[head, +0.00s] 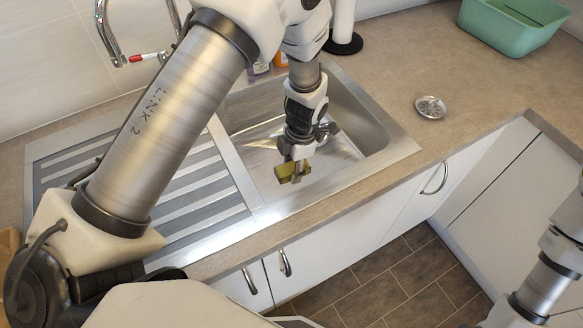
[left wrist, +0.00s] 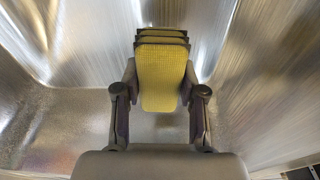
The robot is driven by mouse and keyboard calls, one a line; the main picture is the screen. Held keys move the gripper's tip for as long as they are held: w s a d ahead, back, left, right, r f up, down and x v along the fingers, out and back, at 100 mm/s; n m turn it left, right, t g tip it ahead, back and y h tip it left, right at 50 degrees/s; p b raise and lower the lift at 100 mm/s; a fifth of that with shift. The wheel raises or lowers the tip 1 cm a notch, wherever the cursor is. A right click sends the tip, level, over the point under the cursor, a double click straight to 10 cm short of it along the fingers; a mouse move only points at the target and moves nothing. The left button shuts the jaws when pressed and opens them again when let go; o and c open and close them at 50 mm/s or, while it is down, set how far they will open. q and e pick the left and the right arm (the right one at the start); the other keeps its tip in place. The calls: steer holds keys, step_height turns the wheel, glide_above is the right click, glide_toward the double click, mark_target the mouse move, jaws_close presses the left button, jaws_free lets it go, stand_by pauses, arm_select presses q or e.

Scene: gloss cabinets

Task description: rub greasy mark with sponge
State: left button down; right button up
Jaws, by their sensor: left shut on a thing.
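A yellow sponge (head: 287,173) with a darker layered end is held in my left gripper (head: 294,165), over the sink basin (head: 375,135). In the left wrist view the sponge (left wrist: 160,75) sits between the two fingers of the left gripper (left wrist: 160,100), which is shut on it. The metal basin walls (left wrist: 60,40) surround it there. I cannot tell whether the sponge touches the basin floor. No greasy mark can be made out in either view. Part of my right arm shows at the right edge of the head view, but its gripper is out of view.
A ribbed drainboard (head: 185,200) lies left of the basin. A tap (head: 135,58) stands behind. A small metal strainer (head: 430,107) and a green tub (head: 510,28) are on the counter at right. Bottles (head: 259,69) stand behind the sink. The counter (head: 400,70) between is mostly clear.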

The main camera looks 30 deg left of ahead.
arm_select(q)
steer(key=shift+r+p, duration=0.5)
steer(key=shift+r, duration=0.55)
